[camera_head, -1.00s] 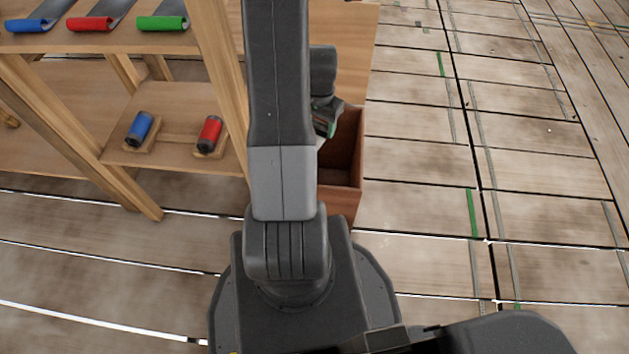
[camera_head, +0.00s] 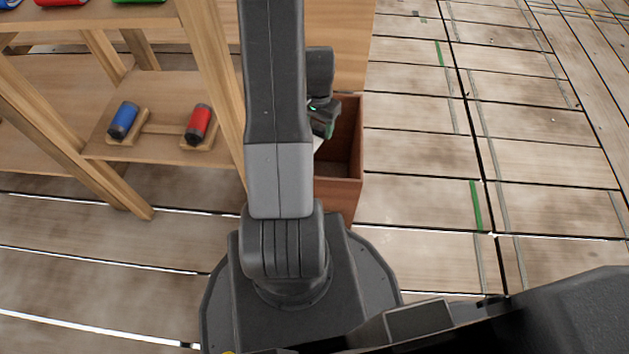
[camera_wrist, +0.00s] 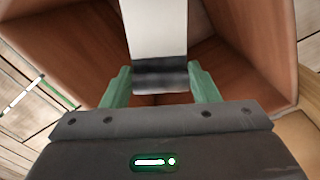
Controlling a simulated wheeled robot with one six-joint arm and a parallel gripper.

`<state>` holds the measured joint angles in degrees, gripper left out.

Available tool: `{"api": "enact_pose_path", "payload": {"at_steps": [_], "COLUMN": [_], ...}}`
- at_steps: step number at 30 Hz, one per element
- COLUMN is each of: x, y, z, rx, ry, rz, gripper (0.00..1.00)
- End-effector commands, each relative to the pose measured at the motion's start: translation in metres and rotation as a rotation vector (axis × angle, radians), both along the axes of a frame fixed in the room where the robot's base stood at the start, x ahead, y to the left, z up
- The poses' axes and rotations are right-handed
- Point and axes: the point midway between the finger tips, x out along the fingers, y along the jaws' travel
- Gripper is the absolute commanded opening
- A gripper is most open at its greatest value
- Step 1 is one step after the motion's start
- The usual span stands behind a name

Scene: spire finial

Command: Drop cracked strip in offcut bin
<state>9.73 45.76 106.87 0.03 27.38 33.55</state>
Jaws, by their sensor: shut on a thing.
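In the wrist view my gripper (camera_wrist: 163,88) is shut on the end of the strip (camera_wrist: 156,30), a pale flat piece with a dark band at the gripped end. No crack can be made out on it. The strip points into the offcut bin (camera_wrist: 235,60), a reddish-brown open wooden box. In the head view the bin (camera_head: 345,185) stands right of my arm, which hides its left part. My gripper (camera_head: 322,130) is partly hidden at the bin's opening, with a small pale bit of the strip (camera_head: 318,144) showing below it.
A wooden shelf unit (camera_head: 165,115) stands left of my arm. It carries a blue cylinder (camera_head: 124,120) and a red cylinder (camera_head: 199,123) on small stands, with more coloured rolls above. The plank floor (camera_head: 430,150) right of the bin is clear.

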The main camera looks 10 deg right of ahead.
Motion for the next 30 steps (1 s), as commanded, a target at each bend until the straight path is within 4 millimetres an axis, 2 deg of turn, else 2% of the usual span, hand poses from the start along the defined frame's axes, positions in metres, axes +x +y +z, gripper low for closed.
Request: {"api": "enact_pose_path", "payload": {"at_steps": [4,5,8,9,17,20,23,30], "x": [0.000,0.000,0.000,0.000,0.000,0.000,0.001,0.001], "y": [0.000,0.000,0.000,0.000,0.000,0.000,0.000,0.000], "z": [0.001,0.001,0.001,0.001,0.001,0.008,0.023,0.079], "rx": [-0.001,0.000,0.000,0.000,0.000,0.000,-0.001,-0.001], "ry": [-0.001,0.000,0.000,0.000,0.000,-0.001,-0.004,-0.005], "rz": [0.000,0.000,0.000,0.000,0.000,0.000,0.000,0.000], "gripper": [0.25,0.56,0.76,0.80,0.80,0.80,0.80,0.80]}}
